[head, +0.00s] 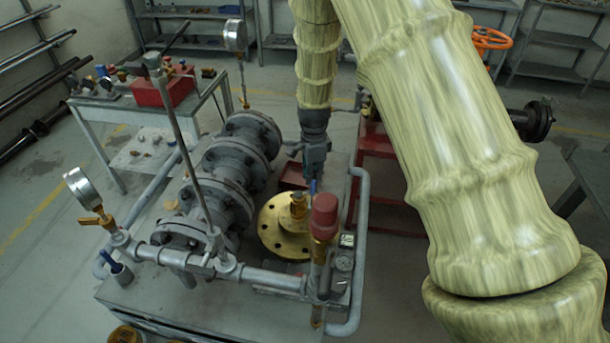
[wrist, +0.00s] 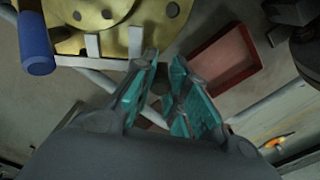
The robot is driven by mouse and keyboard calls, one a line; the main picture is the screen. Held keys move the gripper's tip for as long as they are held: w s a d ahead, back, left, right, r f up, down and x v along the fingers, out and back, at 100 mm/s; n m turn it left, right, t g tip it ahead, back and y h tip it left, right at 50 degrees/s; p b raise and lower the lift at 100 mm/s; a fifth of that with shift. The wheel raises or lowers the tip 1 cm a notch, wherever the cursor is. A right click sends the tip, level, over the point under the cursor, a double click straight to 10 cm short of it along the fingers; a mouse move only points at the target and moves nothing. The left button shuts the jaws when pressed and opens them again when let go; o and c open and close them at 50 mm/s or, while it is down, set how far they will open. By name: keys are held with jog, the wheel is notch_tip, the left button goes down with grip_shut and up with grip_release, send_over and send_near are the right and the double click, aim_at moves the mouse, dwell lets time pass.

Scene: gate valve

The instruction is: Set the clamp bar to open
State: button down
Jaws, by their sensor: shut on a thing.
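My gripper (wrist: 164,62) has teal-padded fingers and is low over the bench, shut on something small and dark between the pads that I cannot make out. In the head view my gripper (head: 313,176) is beyond the brass flange (head: 270,240). A blue handle (wrist: 37,45) is left of my fingers in the wrist view, apart from them. A pale flat bar (wrist: 90,62) runs below the brass flange (wrist: 150,22) toward my left finger; I cannot tell whether it touches. I cannot tell for sure which part is the clamp bar.
A red tray (wrist: 222,62) lies right of my fingers. Grey flanged valve bodies (head: 215,185), a tall thin rod (head: 180,130), a pressure gauge (head: 82,187) and a red-capped valve (head: 324,215) stand around the bench. A grey pipe rail (head: 360,240) runs along its right side.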

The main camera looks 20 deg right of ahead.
jog(key=shift+d+m, duration=0.4)
jog(key=shift+d, duration=0.2)
jog(key=c, duration=1.7)
grip_release()
jog(key=shift+o, duration=0.2)
jog(key=shift+r, duration=0.1)
notch_tip(320, 180, up, 12)
